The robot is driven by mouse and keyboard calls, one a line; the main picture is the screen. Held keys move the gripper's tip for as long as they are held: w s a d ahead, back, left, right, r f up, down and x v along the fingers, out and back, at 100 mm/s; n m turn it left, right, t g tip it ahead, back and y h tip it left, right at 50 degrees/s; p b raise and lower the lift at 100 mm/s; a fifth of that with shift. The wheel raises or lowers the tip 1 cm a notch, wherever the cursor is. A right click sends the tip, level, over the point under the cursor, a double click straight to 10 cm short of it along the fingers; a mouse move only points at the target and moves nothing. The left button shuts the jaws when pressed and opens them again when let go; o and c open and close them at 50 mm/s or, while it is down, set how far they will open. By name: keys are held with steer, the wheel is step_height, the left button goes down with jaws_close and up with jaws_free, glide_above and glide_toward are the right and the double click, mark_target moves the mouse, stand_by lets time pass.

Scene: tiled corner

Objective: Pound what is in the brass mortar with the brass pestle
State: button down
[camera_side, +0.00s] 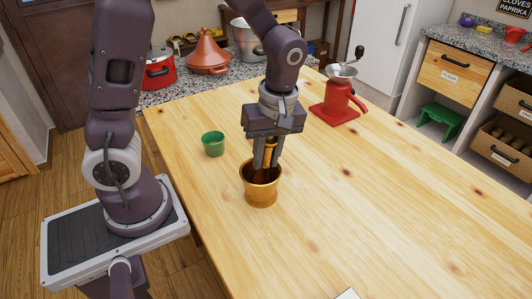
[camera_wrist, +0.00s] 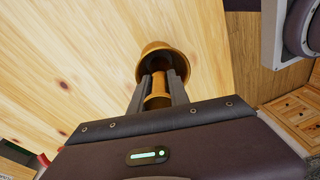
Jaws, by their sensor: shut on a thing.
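The brass mortar (camera_side: 261,190) stands upright on the wooden table in the side view, and its rim shows in the wrist view (camera_wrist: 158,47). My gripper (camera_side: 266,162) points down above the mortar's mouth. It is shut on the brass pestle (camera_side: 270,150), which also shows between the fingers in the wrist view (camera_wrist: 158,88). The pestle's lower end is inside the mortar, hidden by the wall and the fingers. I cannot see what is in the mortar or whether the pestle touches the bottom.
A green cup (camera_side: 213,144) stands just left of the mortar. A red grinder (camera_side: 338,103) stands behind it to the right. A red pot (camera_side: 159,70) and a tagine (camera_side: 208,56) sit on the back counter. The table's right and front are mostly clear.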

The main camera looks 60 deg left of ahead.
steer(key=shift+f, duration=1.05)
steer(key=shift+r, duration=1.55)
steer(key=shift+f, duration=0.1)
steer(key=shift+f, duration=1.45)
steer(key=shift+r, duration=1.5)
step_height(320, 180, up, 10)
steer(key=shift+r, duration=0.15)
